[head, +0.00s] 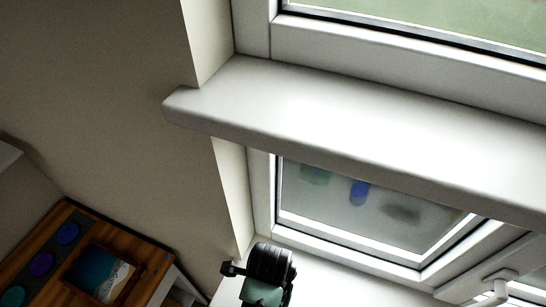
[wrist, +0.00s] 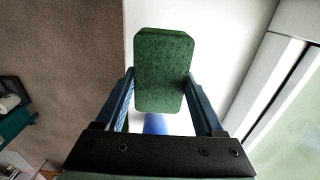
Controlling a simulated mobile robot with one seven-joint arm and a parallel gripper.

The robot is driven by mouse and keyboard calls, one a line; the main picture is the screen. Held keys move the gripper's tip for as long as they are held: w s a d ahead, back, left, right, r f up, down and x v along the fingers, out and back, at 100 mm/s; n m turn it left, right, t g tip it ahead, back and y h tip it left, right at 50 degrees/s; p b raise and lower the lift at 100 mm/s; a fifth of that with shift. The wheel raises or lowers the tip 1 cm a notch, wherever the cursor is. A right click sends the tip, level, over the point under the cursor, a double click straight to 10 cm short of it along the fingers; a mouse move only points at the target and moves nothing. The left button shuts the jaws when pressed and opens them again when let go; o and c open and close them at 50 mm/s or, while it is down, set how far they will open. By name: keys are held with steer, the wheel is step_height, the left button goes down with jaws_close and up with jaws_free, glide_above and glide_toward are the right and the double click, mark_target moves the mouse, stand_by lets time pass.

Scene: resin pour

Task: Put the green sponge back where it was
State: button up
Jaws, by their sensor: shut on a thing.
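The green sponge (wrist: 164,65) is a speckled dark green block with rounded corners. It stands upright between the two fingers of my gripper (wrist: 159,77) in the wrist view, and the fingers are shut on it. Behind it in the wrist view is a white surface, probably the window sill; I cannot tell the gap between them. In the head view a dark part of my arm shows at the bottom edge, with a dull green patch that I cannot identify for sure.
A blue thing (wrist: 155,123) shows below the sponge. A white ledge (head: 330,115) runs beside the window. Blurred green, blue and dark shapes show in the lower pane (head: 375,225). A wooden surface (head: 60,235) with coloured discs and a blue picture (head: 100,273) is at lower left.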

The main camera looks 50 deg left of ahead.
steer(key=shift+w+f+p, duration=0.1)
steer(key=shift+f+p, duration=0.3)
steer(key=shift+f, duration=2.05)
steer(key=o, duration=1.2)
steer(key=shift+f, duration=0.1)
step_height(320, 180, up, 12)
steer(key=shift+r+b, duration=0.15)
steer(key=shift+b, duration=0.4)
